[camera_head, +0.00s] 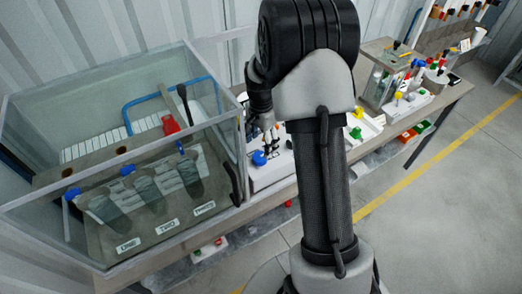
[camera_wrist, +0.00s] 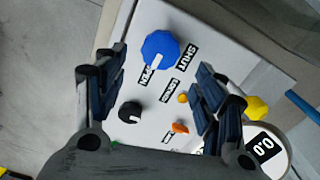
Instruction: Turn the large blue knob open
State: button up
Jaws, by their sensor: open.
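The large blue knob (camera_wrist: 161,50) shows in the wrist view on a white panel (camera_wrist: 215,38), with the printed labels OPEN and SHUT beside it. A short pale mark is on its lower edge, near the OPEN label. My gripper (camera_wrist: 161,70) is open and empty, with its fingers on either side of the picture and the knob above the space between them. In the head view the blue knob (camera_head: 259,158) sits on the white panel, just below and left of my gripper (camera_head: 268,142). The fingers appear close to the knob, but I cannot tell whether they touch.
A black knob (camera_wrist: 130,112), a small yellow knob (camera_wrist: 183,97), an orange knob (camera_wrist: 180,128) and a round 0.0 display (camera_wrist: 263,148) are close by. A larger yellow knob (camera_wrist: 256,107) is right of the fingers. A glass-walled tank (camera_head: 120,250) stands left of the panel.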

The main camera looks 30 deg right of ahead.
aim_at(261, 155)
notch_tip(261, 155, up, 6)
dwell(0.7)
